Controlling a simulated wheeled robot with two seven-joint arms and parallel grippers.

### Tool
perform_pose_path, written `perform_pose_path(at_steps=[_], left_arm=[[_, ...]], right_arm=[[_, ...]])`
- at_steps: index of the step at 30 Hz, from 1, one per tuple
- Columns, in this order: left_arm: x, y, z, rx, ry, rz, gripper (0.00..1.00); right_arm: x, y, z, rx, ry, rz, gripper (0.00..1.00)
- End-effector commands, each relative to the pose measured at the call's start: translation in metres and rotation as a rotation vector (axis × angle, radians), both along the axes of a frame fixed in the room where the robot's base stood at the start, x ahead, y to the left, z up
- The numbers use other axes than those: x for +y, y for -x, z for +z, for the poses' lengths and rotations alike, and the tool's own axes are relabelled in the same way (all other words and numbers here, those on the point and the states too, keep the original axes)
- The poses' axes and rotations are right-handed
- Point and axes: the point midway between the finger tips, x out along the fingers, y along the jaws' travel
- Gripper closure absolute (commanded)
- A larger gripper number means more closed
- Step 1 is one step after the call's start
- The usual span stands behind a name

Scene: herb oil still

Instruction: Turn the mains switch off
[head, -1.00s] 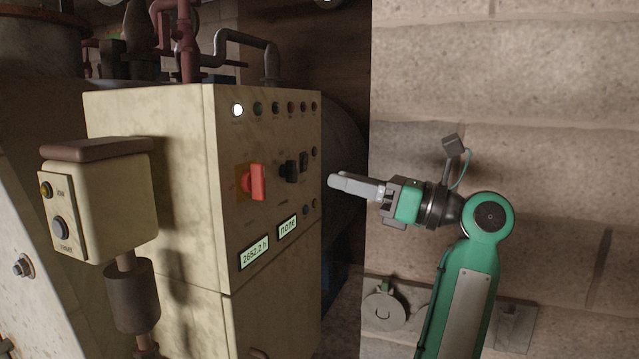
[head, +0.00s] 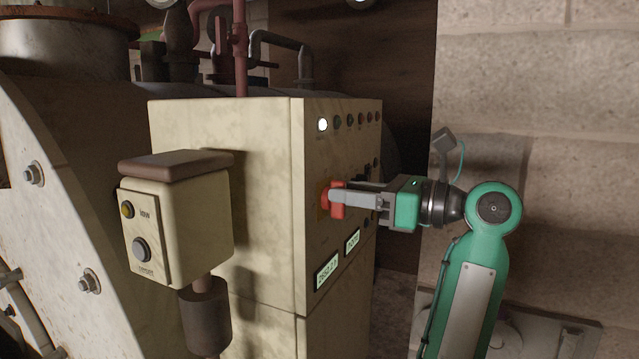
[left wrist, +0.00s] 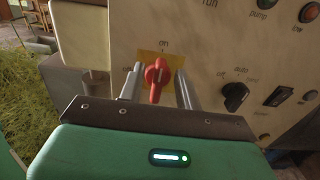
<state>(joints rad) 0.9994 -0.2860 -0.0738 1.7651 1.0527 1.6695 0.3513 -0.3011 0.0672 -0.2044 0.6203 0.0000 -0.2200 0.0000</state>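The mains switch is a red rotary knob (head: 337,200) on a yellow plate, on the front of the cream control cabinet. In the left wrist view the knob (left wrist: 156,80) stands upright, its upper end towards the word "on"; a label at its left is partly covered. My left gripper (head: 335,196) is at the knob. In the left wrist view its two fingers (left wrist: 160,88) stand on either side of the knob, with a narrow gap visible at least on the right. The gripper looks open around the knob, not clamped on it. My right gripper is not in view.
A black selector (left wrist: 236,96) marked "auto" sits right of the knob. A row of lamps runs above, the leftmost lamp (head: 322,125) lit white. Two small displays (head: 327,273) are below. A cream push-button box (head: 178,222) on a post stands in front, at left. A block wall (head: 560,120) is at right.

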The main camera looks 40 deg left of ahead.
Motion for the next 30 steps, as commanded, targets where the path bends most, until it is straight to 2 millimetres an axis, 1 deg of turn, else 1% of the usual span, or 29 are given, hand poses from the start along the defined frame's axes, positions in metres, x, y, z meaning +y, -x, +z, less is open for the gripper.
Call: perform_pose_path(at_steps=[6, 12, 13, 14, 15, 17, 23, 26, 30], left_arm=[[0.001, -0.001, 0.000, 0.000, 0.000, -0.003, 0.66], [0.001, -0.001, 0.000, 0.000, 0.000, -0.003, 0.66], [0.001, -0.001, 0.000, 0.000, 0.000, -0.003, 0.68], [0.001, -0.001, 0.000, 0.000, 0.000, -0.003, 0.74], [0.001, -0.001, 0.000, 0.000, 0.000, -0.003, 0.82], [0.001, -0.001, 0.000, 0.000, 0.000, -0.003, 0.93], [0.001, -0.001, -0.001, -0.007, -0.002, -0.003, 0.93], [0.001, -0.001, -0.002, -0.026, -0.006, -0.003, 0.93], [0.001, 0.000, -0.005, -0.083, -0.020, -0.003, 0.93]], right_arm=[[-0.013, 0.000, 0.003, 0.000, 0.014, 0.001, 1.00], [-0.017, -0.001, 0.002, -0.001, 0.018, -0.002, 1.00], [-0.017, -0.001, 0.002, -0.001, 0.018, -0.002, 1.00], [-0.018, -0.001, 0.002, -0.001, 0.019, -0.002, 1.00], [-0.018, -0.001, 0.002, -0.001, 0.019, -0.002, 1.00], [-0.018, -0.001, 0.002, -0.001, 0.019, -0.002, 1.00], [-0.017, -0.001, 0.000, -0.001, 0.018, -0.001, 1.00], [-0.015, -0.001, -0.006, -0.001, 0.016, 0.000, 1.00], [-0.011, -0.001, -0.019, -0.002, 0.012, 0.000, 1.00]])
